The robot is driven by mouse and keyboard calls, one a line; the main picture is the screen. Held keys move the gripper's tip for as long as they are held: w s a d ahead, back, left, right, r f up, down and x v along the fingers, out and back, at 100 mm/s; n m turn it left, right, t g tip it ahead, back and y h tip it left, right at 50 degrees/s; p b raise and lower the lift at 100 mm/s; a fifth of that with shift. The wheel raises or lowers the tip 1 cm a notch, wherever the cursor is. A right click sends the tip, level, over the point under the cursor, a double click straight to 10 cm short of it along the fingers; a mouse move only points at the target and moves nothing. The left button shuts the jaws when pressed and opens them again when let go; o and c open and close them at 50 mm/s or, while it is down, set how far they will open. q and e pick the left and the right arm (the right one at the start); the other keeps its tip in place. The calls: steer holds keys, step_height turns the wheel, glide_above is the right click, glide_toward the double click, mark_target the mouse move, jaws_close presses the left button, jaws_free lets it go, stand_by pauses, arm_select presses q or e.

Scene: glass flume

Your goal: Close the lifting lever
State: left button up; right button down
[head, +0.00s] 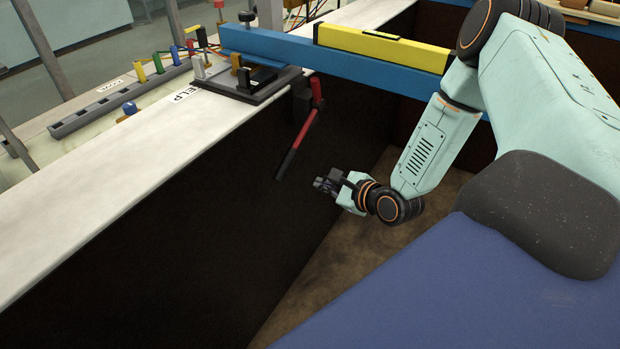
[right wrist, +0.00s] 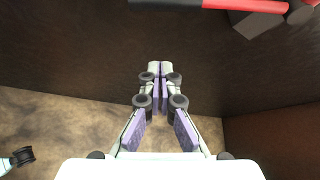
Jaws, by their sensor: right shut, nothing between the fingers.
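The lifting lever (head: 300,142) is a red bar with a black grip at its lower end. It hangs slanting down to the left from a dark bracket against the dark flume wall. It also shows at the top edge of the right wrist view (right wrist: 245,4), its black part to the left and red part to the right. My right gripper (head: 322,185) is below and to the right of the lever, apart from it. In the right wrist view its fingers (right wrist: 160,66) are together and empty. My left gripper is not in view.
A blue beam (head: 345,62) with a yellow level (head: 380,47) crosses above the lever. A black plate (head: 255,88) sits on the white ledge (head: 100,195). A grey rack with coloured pegs (head: 120,102) stands left. The brown floor (head: 330,270) below is clear.

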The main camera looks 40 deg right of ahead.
mark_target(295, 146)
steer(key=b+x, duration=0.2)
steer(key=x, duration=0.7)
steer(key=a+r, duration=0.2)
steer(key=r, duration=0.1)
steer(key=shift+s+a+r+p, duration=0.15)
steer(key=shift+r+p, duration=0.1)
steer(key=shift+p, duration=0.15)
steer(key=shift+f, duration=0.1)
